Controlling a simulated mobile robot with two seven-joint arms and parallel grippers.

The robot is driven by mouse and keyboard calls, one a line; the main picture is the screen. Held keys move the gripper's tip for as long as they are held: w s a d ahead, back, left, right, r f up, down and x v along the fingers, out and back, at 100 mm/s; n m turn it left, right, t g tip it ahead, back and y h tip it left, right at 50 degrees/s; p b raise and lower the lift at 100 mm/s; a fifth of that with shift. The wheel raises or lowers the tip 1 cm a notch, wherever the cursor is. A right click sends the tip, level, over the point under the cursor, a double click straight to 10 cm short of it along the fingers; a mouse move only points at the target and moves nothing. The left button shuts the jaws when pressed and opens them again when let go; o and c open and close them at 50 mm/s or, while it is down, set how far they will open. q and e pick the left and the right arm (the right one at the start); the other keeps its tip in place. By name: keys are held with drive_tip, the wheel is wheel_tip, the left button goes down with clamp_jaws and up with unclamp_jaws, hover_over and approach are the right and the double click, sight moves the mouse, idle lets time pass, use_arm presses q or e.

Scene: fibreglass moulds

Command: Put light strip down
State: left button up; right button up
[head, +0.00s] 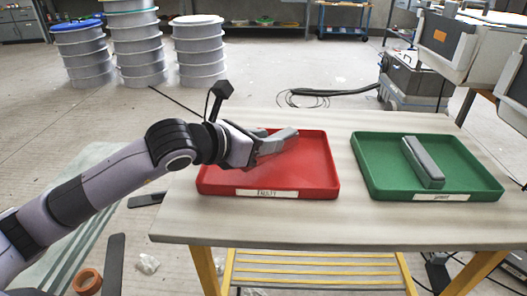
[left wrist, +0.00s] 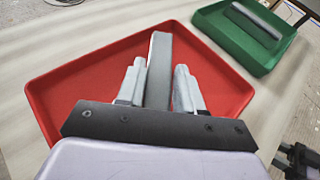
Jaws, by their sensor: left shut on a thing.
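The light strip (head: 279,142) is a pale grey bar. My left gripper (head: 256,149) is shut on it over the red tray (head: 322,182). In the left wrist view the light strip (left wrist: 159,55) runs between the two fingers (left wrist: 160,86) and points away toward the tray's far edge. The red tray also shows there (left wrist: 75,85), empty apart from what the gripper covers. I cannot tell whether the strip touches the tray floor.
A green tray (head: 470,185) with a darker grey bar (head: 423,162) lies to the right on the same table (head: 345,230). Bare tabletop separates the trays. Stacked grey drums (head: 200,55) stand behind at left. A grey machine (head: 465,50) stands at the right.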

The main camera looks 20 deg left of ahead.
use_arm(q)
drive_tip(key=shift+f, duration=1)
use_arm(e)
drive_tip(key=shift+a, duration=0.25)
drive_tip(key=shift+f, duration=0.1)
use_arm(q)
drive_tip(key=o, duration=1.1)
drive_tip(key=shift+f, duration=0.1)
use_arm(e)
drive_tip(key=shift+a+y, duration=0.1)
drive_tip(key=shift+y, duration=0.2)
drive_tip(key=shift+w, duration=0.1)
use_arm(q)
drive_tip(key=shift+s+a+r, duration=0.1)
drive_tip(key=shift+s+r, duration=0.1)
drive_tip(key=v, duration=1)
drive_tip(key=shift+v, duration=0.8)
use_arm(e)
drive_tip(key=shift+d, duration=0.35)
drive_tip(key=shift+s+a, duration=0.1)
drive_tip(key=shift+s, duration=0.1)
